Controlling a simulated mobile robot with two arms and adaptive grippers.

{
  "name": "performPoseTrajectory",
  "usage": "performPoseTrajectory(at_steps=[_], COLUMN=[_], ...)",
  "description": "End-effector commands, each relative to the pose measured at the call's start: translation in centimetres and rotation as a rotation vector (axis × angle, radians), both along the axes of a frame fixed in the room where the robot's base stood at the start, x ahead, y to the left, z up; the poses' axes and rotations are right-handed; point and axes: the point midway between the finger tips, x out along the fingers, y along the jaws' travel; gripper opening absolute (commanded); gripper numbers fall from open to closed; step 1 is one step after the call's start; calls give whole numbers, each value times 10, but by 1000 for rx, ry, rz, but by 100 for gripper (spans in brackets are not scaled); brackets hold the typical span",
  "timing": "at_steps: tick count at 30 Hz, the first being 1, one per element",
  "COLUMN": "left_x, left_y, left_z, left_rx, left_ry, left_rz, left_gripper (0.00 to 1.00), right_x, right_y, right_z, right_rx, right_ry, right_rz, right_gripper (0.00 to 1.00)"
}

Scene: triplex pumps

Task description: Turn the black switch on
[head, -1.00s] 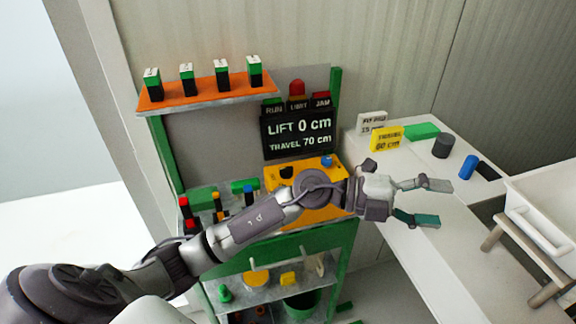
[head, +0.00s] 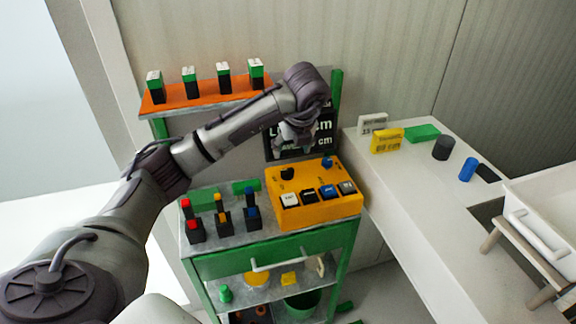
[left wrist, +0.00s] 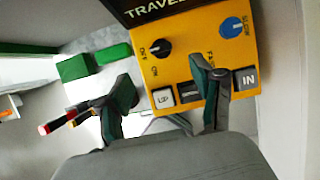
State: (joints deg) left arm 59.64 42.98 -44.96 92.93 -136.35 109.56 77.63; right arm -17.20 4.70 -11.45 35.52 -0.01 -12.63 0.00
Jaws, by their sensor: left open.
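The black switch is a round black knob (head: 287,173) on top of a yellow control box (head: 318,211), at its back left. In the left wrist view the black knob (left wrist: 159,47) shows with small lettering beside it, and a pale mark on its left side. My left gripper (head: 291,151) points down above the back of the box, in front of the dark display. In the left wrist view its two teal-tipped fingers (left wrist: 163,83) are apart with nothing between them. The knob lies just beyond the fingertips, apart from them. My right gripper is not in view.
A blue knob (head: 327,162) sits right of the black one, with several push buttons in front. Red, yellow and blue levers (head: 221,217) stand left of the box. The dark display (head: 315,143) rises behind. An orange shelf (head: 190,94) is above.

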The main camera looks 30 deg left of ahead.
Motion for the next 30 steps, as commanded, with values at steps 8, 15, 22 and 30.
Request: performPoseTrajectory(at_steps=[8, 15, 22, 30], left_x=[14, 24, 26, 26], left_y=[17, 27, 30, 30], left_z=[-55, -87, -98, -98], left_rx=[-1, -2, -2, -2], left_ry=[7, 2, 1, 0], left_rz=[0, -2, -4, -5], left_gripper=[67, 67, 67, 55], right_x=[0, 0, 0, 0], right_y=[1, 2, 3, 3], right_z=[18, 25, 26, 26], right_rx=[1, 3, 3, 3], right_ry=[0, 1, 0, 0], right_rz=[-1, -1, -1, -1], right_gripper=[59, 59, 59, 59])
